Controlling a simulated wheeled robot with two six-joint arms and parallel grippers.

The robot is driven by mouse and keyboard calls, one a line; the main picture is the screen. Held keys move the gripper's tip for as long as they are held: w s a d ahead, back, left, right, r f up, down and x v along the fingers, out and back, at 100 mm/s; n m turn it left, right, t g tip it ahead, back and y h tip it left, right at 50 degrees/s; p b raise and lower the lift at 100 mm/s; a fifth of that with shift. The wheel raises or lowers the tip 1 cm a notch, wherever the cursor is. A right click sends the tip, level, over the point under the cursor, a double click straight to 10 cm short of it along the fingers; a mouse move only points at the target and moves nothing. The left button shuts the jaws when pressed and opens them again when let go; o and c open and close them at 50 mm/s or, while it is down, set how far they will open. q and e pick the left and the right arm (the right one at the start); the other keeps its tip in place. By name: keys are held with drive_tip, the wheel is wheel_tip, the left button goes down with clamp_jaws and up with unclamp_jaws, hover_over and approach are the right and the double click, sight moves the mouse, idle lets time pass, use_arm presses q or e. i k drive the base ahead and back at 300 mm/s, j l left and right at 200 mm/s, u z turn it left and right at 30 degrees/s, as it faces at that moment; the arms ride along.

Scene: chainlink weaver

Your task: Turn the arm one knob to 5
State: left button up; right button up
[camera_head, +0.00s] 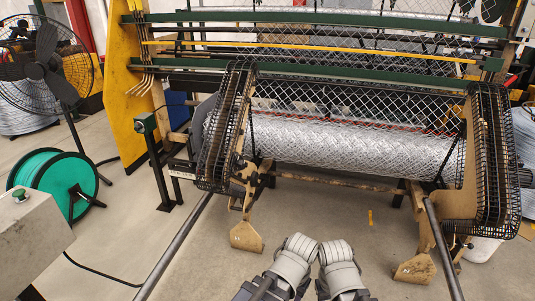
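No knob labelled arm one and no numbered dial can be made out in the head view. A small green control box (145,122) stands on a dark post at the left of the machine; its face is too small to read. A grey box (32,238) at the left edge carries a green button (20,195) on top. My two grey arms show folded side by side at the bottom middle, apart from the machine. I cannot make out the fingers of either gripper.
The chain-link weaving machine (350,82) fills the back, with a mesh roll (340,147). A black fan (46,67) and a green wire spool (55,183) stand left. Slanting metal bars (175,245) flank my arms. The floor (330,215) ahead is mostly clear.

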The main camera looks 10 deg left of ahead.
sight(241, 163)
drive_tip(key=i+l+u, duration=0.3)
drive_tip(key=i, duration=0.4)
drive_tip(key=i+l+u, duration=0.3)
drive_tip(key=i+l, duration=0.3)
